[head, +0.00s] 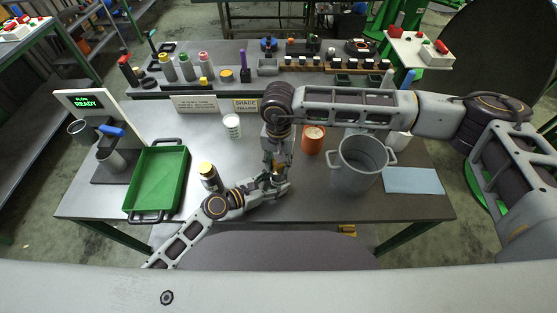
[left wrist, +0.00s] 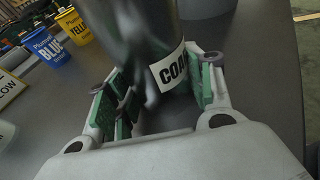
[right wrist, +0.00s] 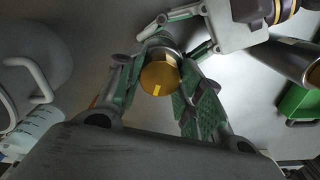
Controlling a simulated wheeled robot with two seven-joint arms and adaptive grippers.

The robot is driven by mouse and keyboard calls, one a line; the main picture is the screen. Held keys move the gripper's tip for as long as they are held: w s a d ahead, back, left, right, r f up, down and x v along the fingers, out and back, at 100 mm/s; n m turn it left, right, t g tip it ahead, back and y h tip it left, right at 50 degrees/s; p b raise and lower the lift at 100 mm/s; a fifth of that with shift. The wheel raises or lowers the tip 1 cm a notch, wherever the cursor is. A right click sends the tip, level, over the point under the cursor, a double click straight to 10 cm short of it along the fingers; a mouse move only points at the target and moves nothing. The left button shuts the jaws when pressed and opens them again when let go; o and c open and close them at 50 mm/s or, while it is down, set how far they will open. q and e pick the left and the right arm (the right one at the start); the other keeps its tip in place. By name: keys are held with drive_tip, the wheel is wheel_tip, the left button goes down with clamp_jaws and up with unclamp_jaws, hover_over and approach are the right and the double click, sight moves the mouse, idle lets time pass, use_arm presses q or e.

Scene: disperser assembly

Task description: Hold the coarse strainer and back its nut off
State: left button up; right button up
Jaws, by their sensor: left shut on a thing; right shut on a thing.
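The coarse strainer is a dark grey cylinder (left wrist: 150,40) with a white label reading "COA" in the left wrist view. My left gripper (head: 277,184) is shut around its body, low over the front middle of the table; its fingers also show in the left wrist view (left wrist: 160,105). The nut (right wrist: 160,76) is a brass-coloured cap on the strainer's end, with a bright yellow mark, in the right wrist view. My right gripper (right wrist: 158,90) is shut on the nut from above, one finger on each side. In the head view the right gripper (head: 278,163) hides most of the strainer.
A yellow-topped cylinder (head: 207,172) stands by my left wrist. A green tray (head: 184,165) lies at left, a large grey pot (head: 358,180) and an orange can (head: 312,142) at right. A white cup (head: 232,130) stands behind. A blue sheet (head: 413,181) lies far right.

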drive_tip(key=shift+n, duration=0.4)
drive_tip(key=o, duration=1)
drive_tip(key=shift+r, duration=0.1)
drive_tip(key=shift+r, duration=5.9)
use_arm(q)
drive_tip(key=o, duration=1.4)
drive_tip(key=shift+o, duration=0.2)
